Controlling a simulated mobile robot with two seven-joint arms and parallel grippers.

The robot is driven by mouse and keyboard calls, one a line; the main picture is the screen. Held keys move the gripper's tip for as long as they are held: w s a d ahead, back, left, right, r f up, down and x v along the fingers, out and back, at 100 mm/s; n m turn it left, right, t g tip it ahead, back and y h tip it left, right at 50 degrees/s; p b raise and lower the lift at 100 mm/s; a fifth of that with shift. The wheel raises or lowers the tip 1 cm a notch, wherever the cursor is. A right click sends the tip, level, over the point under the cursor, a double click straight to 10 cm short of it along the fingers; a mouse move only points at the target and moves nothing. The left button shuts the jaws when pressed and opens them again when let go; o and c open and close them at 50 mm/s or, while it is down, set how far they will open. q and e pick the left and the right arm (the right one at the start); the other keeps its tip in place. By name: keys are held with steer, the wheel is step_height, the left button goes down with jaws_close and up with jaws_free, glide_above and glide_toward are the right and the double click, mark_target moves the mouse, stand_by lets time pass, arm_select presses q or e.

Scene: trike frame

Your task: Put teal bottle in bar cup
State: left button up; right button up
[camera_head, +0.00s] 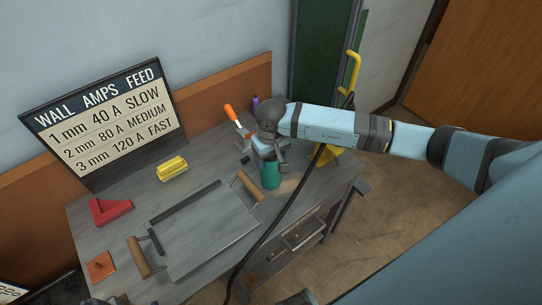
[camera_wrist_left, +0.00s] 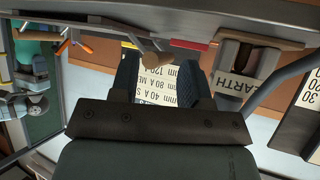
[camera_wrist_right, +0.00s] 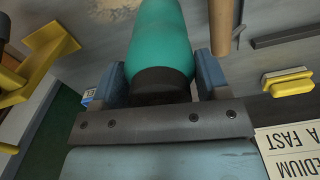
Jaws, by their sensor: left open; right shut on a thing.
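My right gripper (camera_head: 268,146) is shut on the teal bottle (camera_head: 271,177) above the front right of the workbench. In the right wrist view the bottle (camera_wrist_right: 160,40) reaches away from the fingers, and its dark end (camera_wrist_right: 162,82) sits between them. In the head view it hangs below the gripper, close to a tray's right wooden handle; I cannot tell if it touches anything. My left gripper (camera_wrist_left: 163,88) shows in the left wrist view, with its fingers apart and no object clearly held between them. I cannot pick out the bar cup with certainty.
A metal tray (camera_head: 205,233) with wooden handles covers the bench's (camera_head: 84,215) front middle. A yellow block (camera_head: 172,168), a red angled piece (camera_head: 110,211) and an orange-handled tool (camera_head: 231,113) lie around it. A sign (camera_head: 106,121) stands behind.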

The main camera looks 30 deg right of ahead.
steer(key=shift+f, duration=0.2)
steer(key=o, duration=1.5)
steer(key=shift+o, duration=0.2)
steer(key=shift+r, duration=0.1)
